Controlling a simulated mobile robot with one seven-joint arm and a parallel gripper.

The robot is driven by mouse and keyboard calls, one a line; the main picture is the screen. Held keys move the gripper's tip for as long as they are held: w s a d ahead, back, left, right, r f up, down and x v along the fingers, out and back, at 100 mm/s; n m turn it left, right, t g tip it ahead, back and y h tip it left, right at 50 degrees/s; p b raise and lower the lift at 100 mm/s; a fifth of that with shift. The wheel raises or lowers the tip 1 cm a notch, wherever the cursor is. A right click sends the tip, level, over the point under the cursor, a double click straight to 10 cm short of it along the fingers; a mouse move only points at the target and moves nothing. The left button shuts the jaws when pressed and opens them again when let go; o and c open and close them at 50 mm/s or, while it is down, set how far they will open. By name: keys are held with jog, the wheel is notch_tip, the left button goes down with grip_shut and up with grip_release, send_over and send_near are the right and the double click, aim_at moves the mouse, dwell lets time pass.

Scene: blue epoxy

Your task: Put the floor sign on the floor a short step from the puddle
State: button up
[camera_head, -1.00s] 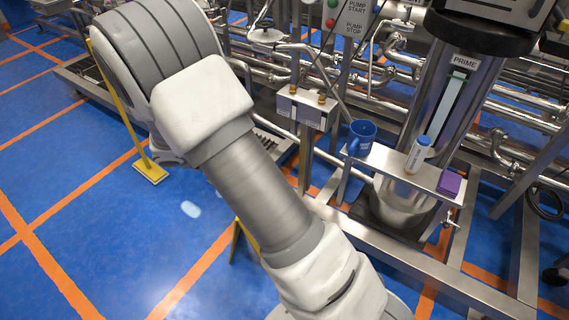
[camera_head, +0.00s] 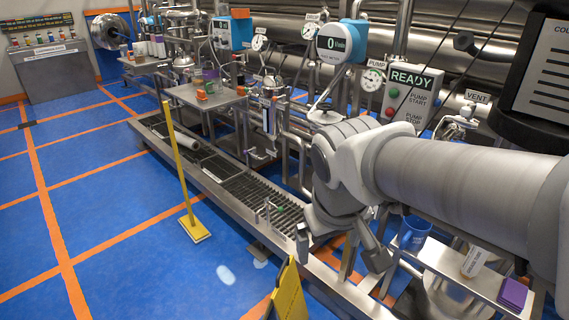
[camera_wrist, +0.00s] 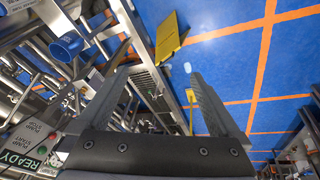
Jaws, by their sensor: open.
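The yellow floor sign (camera_head: 288,295) stands on the blue floor at the bottom edge of the head view, partly cut off. It also shows near the top of the wrist view (camera_wrist: 168,38). The puddle (camera_head: 225,274) is a small pale patch on the floor, left of the sign; in the wrist view it is a small light spot (camera_wrist: 187,67). My gripper (camera_head: 340,250) is open and empty, pointing down, up and to the right of the sign in the head view. Its two fingers are spread apart in the wrist view (camera_wrist: 160,78).
A yellow-handled floor tool (camera_head: 183,165) stands upright beyond the puddle. A steel-edged floor grate (camera_head: 245,190) runs along the equipment. A blue mug (camera_head: 414,232), a white bottle (camera_head: 476,261) and a purple box (camera_head: 513,292) sit on a steel shelf at right. Floor at left is clear.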

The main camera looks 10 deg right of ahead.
jog(key=s+a+r+m+t+y, duration=0.1)
jog(key=s+r+t, duration=0.1)
jog(key=s, duration=0.4)
jog(key=shift+r, duration=0.45)
notch_tip(320, 180, up, 21)
jog(key=p, duration=2.1)
